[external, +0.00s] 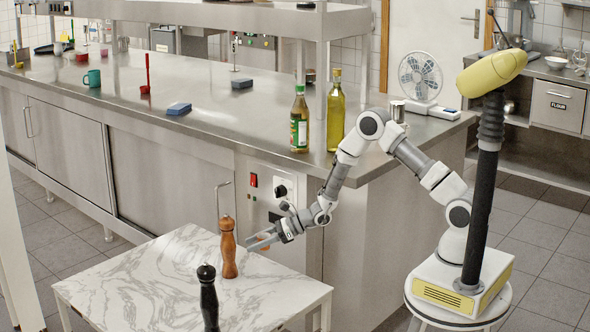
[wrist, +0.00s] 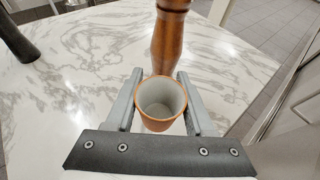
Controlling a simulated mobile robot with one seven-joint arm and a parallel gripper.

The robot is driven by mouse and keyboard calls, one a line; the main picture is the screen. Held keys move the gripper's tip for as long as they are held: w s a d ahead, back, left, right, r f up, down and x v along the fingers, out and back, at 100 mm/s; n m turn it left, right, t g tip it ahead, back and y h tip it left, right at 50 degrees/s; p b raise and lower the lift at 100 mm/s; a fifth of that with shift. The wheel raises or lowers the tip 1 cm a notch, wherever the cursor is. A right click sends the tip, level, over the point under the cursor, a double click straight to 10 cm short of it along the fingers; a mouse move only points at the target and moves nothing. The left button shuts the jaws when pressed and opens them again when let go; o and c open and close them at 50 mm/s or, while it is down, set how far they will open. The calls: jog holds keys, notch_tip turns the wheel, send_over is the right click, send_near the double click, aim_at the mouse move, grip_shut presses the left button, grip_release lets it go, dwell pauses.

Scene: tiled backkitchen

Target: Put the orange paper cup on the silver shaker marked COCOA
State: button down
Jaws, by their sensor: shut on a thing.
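The orange paper cup (wrist: 158,124) is upright between the fingers of my gripper (wrist: 160,77) in the wrist view, with its open, pale grey inside facing the camera. The fingers are shut on it from both sides. A small silver cylinder (external: 397,111) stands on the counter behind my arm. No COCOA marking is readable, so I cannot tell whether it is the shaker.
The brown mill (external: 228,250) stands just beyond the cup; a black mill (external: 208,300) stands nearer the table's front edge. The marble table (external: 130,285) is otherwise mostly clear. On the steel counter are two bottles (external: 299,122), a fan (external: 420,76) and sponges (external: 178,109).

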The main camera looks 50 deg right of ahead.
notch_tip(320, 180, up, 57)
jog(key=w+d+m+t+h+p, duration=0.15)
jog(key=d+p, duration=0.65)
jog(key=d, duration=1.2)
jog(key=w+d+m+t+h+p, duration=0.1)
jog(key=w+d+m+h+p, duration=0.2)
jog(key=d+p, duration=1.05)
jog(key=s+d+m+t+h+p, duration=0.1)
jog(key=s+d+m+h+p, duration=0.15)
jog(key=s+d, duration=0.75)
jog(key=s+d+m+h+p, duration=0.1)
jog(key=s+d+p, duration=0.3)
jog(key=d, duration=1.1)
jog(key=s+d+m+t+h+p, duration=0.1)
jog(key=s+d+m+h+p, duration=0.1)
jog(key=s+d, duration=0.85)
send_over(397, 112)
jog(key=w+d, duration=0.3)
jog(key=w, duration=0.1)
jog(key=f, duration=1.7)
jog(key=shift+w+a+f, duration=0.1)
jog(key=shift+a+f, duration=0.15)
jog(key=shift+f, duration=0.15)
jog(key=shift+f+p, duration=0.5)
jog(key=shift+f, duration=1.5)
